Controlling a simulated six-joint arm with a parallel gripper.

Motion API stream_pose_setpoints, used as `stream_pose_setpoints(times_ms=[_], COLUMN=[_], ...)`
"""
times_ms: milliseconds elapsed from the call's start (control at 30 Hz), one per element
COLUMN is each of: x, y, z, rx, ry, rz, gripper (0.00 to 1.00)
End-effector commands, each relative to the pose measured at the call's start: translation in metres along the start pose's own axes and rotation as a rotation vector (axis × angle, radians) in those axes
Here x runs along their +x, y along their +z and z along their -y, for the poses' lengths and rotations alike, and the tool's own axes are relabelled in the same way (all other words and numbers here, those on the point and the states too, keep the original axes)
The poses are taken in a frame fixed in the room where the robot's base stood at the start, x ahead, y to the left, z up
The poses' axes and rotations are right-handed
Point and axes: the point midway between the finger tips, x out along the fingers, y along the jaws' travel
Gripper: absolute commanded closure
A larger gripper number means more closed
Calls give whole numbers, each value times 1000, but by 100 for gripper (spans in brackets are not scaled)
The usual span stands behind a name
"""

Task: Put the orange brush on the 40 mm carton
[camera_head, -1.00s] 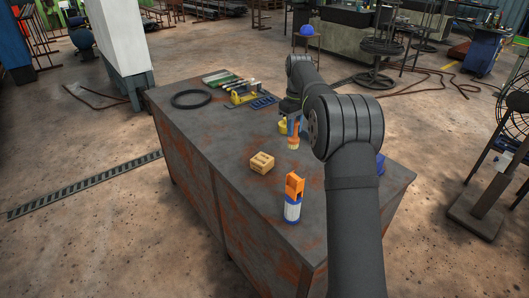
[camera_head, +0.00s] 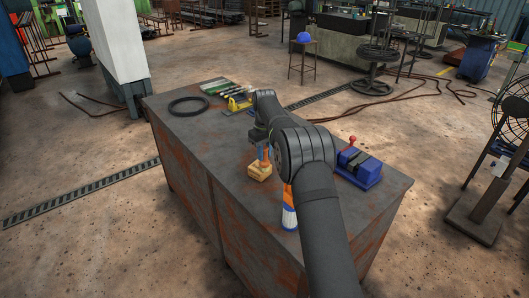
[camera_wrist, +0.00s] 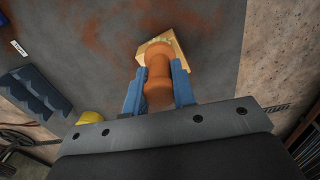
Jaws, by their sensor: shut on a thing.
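My gripper (camera_wrist: 158,90) has blue fingers shut on the orange brush (camera_wrist: 158,75), one on each side of its rounded handle. In the head view my gripper (camera_head: 264,156) is directly over the tan carton (camera_head: 259,173), with a little of the brush's orange showing between the fingers. In the wrist view the carton (camera_wrist: 178,47) lies just beyond the brush's far end and is partly hidden by it. I cannot tell whether the brush touches the carton or hangs just above it.
A blue vise (camera_head: 359,169) sits at the table's right. A black ring (camera_head: 188,105), a yellow item (camera_head: 239,102) and flat tools lie at the far end. The table's left middle is clear.

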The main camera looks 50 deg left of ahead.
Motion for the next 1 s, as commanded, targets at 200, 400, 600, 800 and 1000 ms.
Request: stream_pose_setpoints(times_ms=[200,400,600,800,1000], x=[0,2,2,-7,-43], y=[0,0,0,-1,-1], z=[0,0,0,-1,-1], rx=[0,0,0,0,0], ry=[1,0,1,2,3], rz=[-1,-1,-1,-4,-6], gripper=[100,54,54,54,54])
